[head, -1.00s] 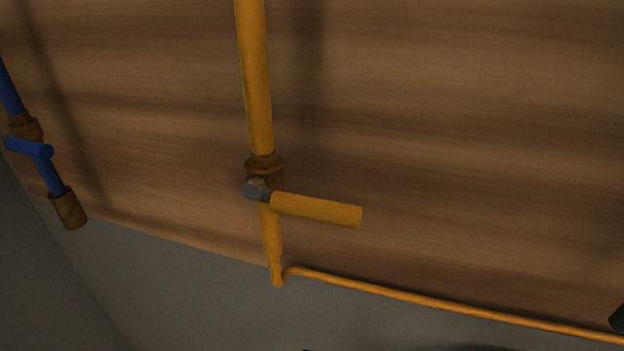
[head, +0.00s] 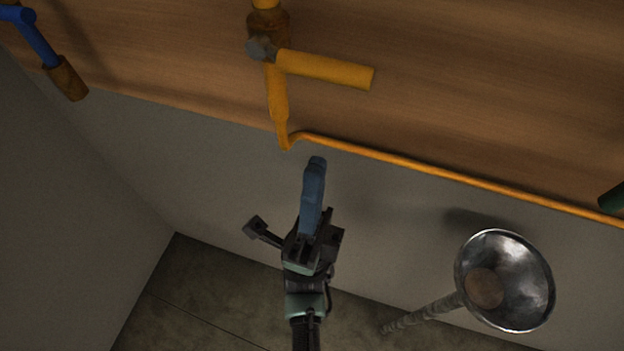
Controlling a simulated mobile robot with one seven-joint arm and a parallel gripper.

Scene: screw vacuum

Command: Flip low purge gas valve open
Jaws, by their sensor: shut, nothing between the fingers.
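The low purge gas valve looks to be the one on the yellow pipe. Its yellow handle (head: 325,69) points right, across the pipe, from a grey hub (head: 261,48). The yellow pipe (head: 277,98) runs down from the brown valve body (head: 268,25). My gripper (head: 315,164) shows in the head view below the handle, apart from it and just under the pipe's bend. Its blue fingers are shut together with nothing between them.
A thin yellow hose (head: 430,169) runs right from the pipe's foot along the wooden panel's lower edge. A blue valve (head: 35,40) is at upper left. A metal funnel (head: 505,280) stands at lower right. The grey wall below the panel is bare.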

